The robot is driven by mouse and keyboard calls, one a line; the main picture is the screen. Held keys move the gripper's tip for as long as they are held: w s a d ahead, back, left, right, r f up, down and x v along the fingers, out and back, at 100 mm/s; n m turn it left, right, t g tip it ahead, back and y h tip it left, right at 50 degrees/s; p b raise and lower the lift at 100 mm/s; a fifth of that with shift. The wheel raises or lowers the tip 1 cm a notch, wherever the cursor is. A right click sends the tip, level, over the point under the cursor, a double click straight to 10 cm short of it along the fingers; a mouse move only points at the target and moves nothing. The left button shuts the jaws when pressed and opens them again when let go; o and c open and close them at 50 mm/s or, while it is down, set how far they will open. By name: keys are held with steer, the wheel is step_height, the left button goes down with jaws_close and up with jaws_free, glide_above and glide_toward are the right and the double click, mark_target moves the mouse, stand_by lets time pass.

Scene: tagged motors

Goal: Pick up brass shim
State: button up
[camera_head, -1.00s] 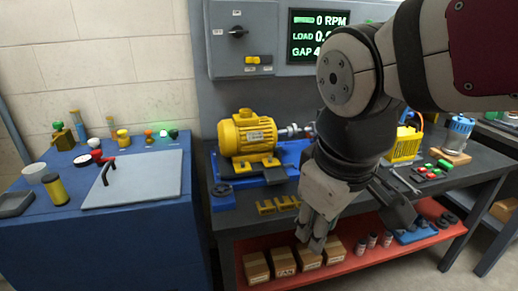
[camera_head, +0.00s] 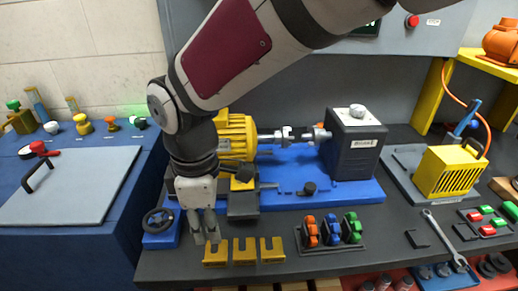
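Several brass-yellow slotted shims lie in a row at the front edge of the dark bench: a left shim (camera_head: 216,252), a middle shim (camera_head: 244,250) and a right shim (camera_head: 272,249). My gripper (camera_head: 206,238) points down just above and behind the left shim. Its fingers look close together, but whether they are open or shut is unclear. I cannot tell whether they touch the shim. My arm hides part of the yellow motor (camera_head: 237,135) behind it.
A blue base plate (camera_head: 300,172) carries the motor and a dark block (camera_head: 353,145). A rack with orange, blue and green pieces (camera_head: 332,231) stands right of the shims. A handwheel (camera_head: 158,221) is left of my gripper. A wrench (camera_head: 446,238) lies farther right.

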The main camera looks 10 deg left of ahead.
glide_above(214, 261)
steer(key=f, duration=0.5)
steer(key=shift+w+d+f, duration=0.15)
steer(key=shift+w+f, duration=0.25)
steer(key=shift+s+f+b, duration=0.2)
steer(key=shift+f+b, duration=0.05)
steer(key=shift+f, duration=1.2)
steer(key=shift+s+f+b, duration=0.15)
steer(key=shift+f+b, duration=0.05)
steer(key=shift+f, duration=1.2)
steer(key=shift+c, duration=0.3)
jaws_close()
